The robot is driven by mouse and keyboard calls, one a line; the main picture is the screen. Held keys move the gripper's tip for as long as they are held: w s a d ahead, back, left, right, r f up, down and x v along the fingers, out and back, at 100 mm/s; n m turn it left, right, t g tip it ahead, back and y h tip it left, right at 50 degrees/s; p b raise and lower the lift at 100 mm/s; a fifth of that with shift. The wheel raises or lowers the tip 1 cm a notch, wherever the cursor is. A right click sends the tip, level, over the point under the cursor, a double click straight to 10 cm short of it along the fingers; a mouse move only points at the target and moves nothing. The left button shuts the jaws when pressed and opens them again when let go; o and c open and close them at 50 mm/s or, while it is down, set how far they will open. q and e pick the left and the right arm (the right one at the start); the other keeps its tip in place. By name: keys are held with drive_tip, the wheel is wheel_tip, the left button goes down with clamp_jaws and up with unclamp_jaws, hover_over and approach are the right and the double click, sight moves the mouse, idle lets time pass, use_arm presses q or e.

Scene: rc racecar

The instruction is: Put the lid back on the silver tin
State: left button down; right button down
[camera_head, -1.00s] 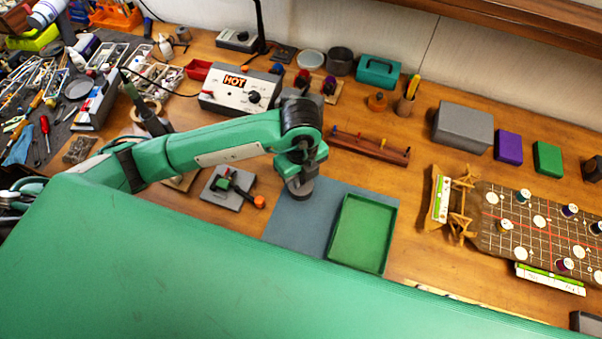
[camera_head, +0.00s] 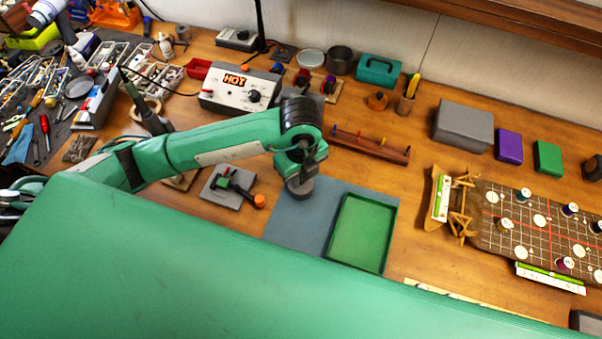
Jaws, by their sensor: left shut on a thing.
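My left gripper (camera_head: 300,187) points down above the left edge of the blue-grey mat (camera_head: 292,232). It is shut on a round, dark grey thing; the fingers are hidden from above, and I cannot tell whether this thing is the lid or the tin. A flat, round, silvery piece (camera_head: 310,58) lies at the back, beside a dark grey, round, open-topped container (camera_head: 340,61). I cannot tell for sure which of these is the silver tin or its lid. My right gripper is not in view.
A shallow green tray (camera_head: 361,233) lies on the right of the mat. A small grey plate with a green and orange fixture (camera_head: 229,187) is left of the gripper. A wooden peg rack (camera_head: 370,146) stands behind. A white HOT box (camera_head: 238,90) stands back left.

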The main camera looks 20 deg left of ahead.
use_arm(q)
drive_tip(key=shift+f+b, duration=0.2)
drive_tip(key=shift+b, duration=0.2)
idle(1.1)
drive_tip(key=c, duration=0.8)
unclamp_jaws()
drive_tip(key=shift+o, duration=0.2)
drive_tip(key=shift+r, duration=0.1)
drive_tip(key=shift+r+p, duration=2.45)
drive_tip(key=shift+r, duration=1)
drive_tip(key=shift+c, duration=0.5)
clamp_jaws()
